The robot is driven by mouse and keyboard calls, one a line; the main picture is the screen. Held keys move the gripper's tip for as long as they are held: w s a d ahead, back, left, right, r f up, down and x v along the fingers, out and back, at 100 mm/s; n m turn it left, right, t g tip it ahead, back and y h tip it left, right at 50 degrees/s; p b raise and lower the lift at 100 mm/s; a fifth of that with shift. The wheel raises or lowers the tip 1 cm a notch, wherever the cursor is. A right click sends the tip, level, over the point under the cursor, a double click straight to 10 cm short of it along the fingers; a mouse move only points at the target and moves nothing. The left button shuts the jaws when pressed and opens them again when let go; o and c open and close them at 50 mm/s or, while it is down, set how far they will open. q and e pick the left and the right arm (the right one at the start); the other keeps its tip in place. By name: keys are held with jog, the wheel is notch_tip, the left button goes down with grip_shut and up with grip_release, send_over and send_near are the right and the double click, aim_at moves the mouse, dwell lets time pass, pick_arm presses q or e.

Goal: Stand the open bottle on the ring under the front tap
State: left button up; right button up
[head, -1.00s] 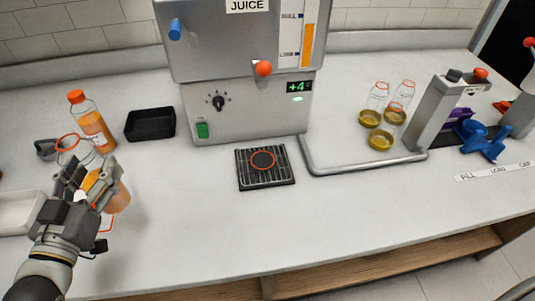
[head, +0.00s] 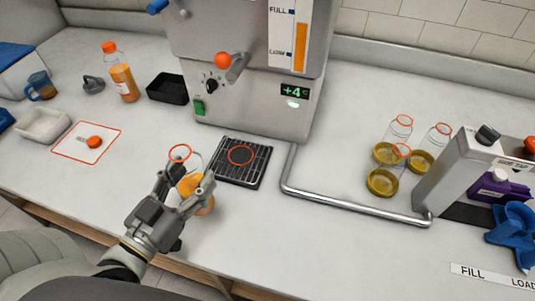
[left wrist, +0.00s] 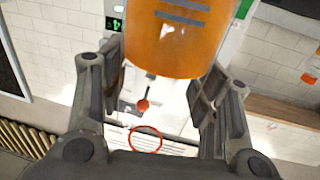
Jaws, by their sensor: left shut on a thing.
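The open bottle (head: 200,196), with orange juice in its lower part and a clear neck with a red rim, is held upright or nearly so by my left gripper (head: 184,186). It is left of and nearer than the drip tray; I cannot tell whether its base touches the counter. The red ring (head: 240,147) lies on the black slatted tray (head: 225,172) under the front tap (head: 238,66), with nothing on it. In the left wrist view the juice-filled bottle (left wrist: 180,40) sits between the fingers (left wrist: 165,85). My right gripper is out of view.
The juicer (head: 250,110) stands behind the tray. A metal rail (head: 355,208) bounds its right side. An orange cap (head: 94,142) lies on a red-outlined mat (head: 80,155). A capped juice bottle (head: 122,80) and black bin (head: 167,88) stand farther back. Clear bottles (head: 397,133) stand right.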

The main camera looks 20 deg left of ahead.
pick_arm(q)
jog(key=shift+w+d, duration=0.1)
jog(key=shift+d, duration=0.1)
jog(key=shift+w, duration=0.35)
jog(key=w+d+f+b, duration=0.1)
jog(key=w, duration=1.5)
jog(key=shift+w+d+f, duration=0.25)
jog(key=shift+w, duration=0.15)
jog(key=o, duration=0.8)
jog(key=shift+f+b, duration=0.25)
jog(key=shift+b, duration=0.05)
jog(key=o, duration=0.4)
